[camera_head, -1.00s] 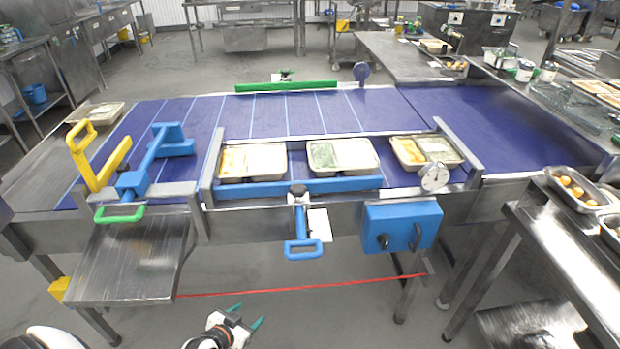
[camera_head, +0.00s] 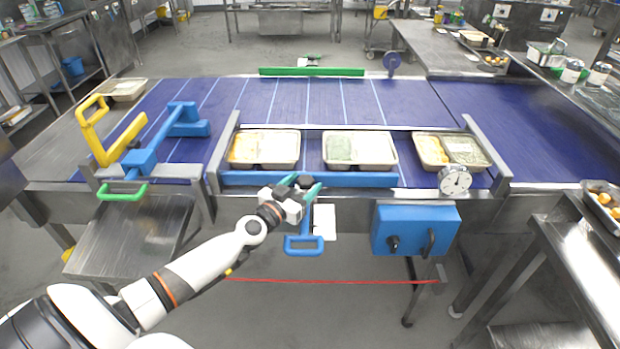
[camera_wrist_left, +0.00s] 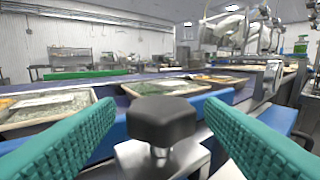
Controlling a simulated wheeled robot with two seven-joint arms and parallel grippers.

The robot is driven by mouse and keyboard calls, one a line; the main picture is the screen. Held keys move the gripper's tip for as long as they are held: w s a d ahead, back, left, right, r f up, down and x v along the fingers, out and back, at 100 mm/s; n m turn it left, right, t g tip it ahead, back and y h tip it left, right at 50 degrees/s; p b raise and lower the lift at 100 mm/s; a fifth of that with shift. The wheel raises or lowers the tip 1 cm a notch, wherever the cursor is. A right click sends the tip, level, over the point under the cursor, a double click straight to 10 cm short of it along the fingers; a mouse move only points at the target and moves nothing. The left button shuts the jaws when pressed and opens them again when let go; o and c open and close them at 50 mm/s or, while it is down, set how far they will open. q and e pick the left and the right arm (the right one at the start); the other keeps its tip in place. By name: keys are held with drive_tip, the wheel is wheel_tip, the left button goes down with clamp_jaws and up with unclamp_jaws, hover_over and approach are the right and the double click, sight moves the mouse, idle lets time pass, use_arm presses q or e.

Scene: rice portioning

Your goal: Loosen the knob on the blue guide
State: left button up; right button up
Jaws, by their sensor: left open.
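The blue guide (camera_head: 350,180) is a long bar along the near edge of the conveyor, with a blue handle (camera_head: 304,245) hanging below its middle. Its knob (camera_wrist_left: 161,122) is black and many-sided on a short metal stem in the left wrist view. In the head view the knob (camera_head: 304,182) is small and partly hidden by my gripper. My left gripper (camera_head: 304,188) is open, with teal fingers on either side of the knob. In the wrist view the left gripper (camera_wrist_left: 160,140) shows a gap between each finger and the knob. My right gripper is not in view.
Trays of food (camera_head: 265,148) stand behind the guide. A round dial (camera_head: 454,181) and a blue control box (camera_head: 415,230) are to the right. Yellow (camera_head: 95,130) and green (camera_head: 122,193) handles are to the left. A red cord (camera_head: 330,281) runs below the conveyor.

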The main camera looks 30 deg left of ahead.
sight(310, 177)
use_arm(q)
drive_tip(key=shift+w+d, duration=0.15)
drive_tip(key=shift+w, duration=1.65)
